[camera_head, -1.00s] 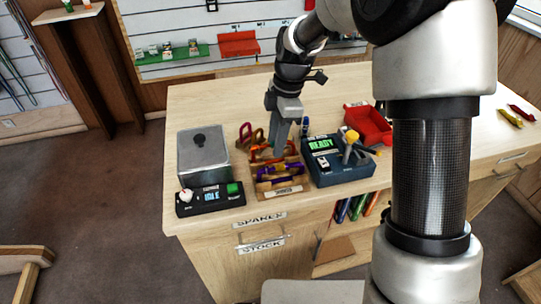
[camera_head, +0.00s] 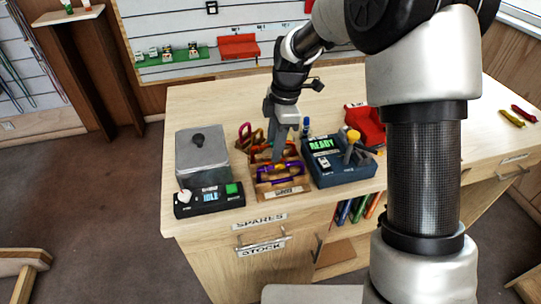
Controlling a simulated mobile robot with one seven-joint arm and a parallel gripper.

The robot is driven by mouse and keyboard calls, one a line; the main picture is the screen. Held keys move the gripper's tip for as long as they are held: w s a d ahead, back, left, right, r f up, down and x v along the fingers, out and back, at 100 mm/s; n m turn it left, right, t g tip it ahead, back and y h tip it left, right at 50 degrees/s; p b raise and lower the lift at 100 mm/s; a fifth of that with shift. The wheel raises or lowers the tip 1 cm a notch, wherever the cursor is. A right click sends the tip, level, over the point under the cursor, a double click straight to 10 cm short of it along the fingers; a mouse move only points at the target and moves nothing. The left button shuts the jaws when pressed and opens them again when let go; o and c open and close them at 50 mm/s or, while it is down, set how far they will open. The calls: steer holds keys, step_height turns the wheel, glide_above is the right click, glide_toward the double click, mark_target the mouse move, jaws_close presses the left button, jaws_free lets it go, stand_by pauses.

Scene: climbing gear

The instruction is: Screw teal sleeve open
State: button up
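A wooden rack (camera_head: 284,191) on the bench holds several carabiners. A purple one (camera_head: 268,178) lies at its front, with orange and red ones (camera_head: 259,149) behind and to the left. My gripper (camera_head: 277,161) points down at the middle of the rack, its fingertips among the carabiners. The fingers overlap from this angle, so I cannot tell whether they are apart or hold anything. I cannot make out a teal sleeve; the fingers hide part of the rack's middle.
Left of the rack are a grey lidded box (camera_head: 201,152) and a black unit (camera_head: 209,200) reading IDLE. Right of it are a dark blue device (camera_head: 340,175) reading READY and a red bin (camera_head: 368,124). The bench (camera_head: 215,98) is clear behind.

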steer(key=shift+w+a, duration=0.15)
steer(key=shift+w, duration=0.45)
steer(key=shift+r, duration=0.15)
steer(key=shift+r+p, duration=1.15)
steer(key=shift+r, duration=0.2)
steer(key=shift+s+d, duration=0.2)
steer(key=shift+s, duration=0.5)
steer(key=shift+f+b, duration=0.15)
steer(key=shift+b, duration=0.2)
steer(key=shift+f+b, duration=0.9)
steer(key=shift+f, duration=0.5)
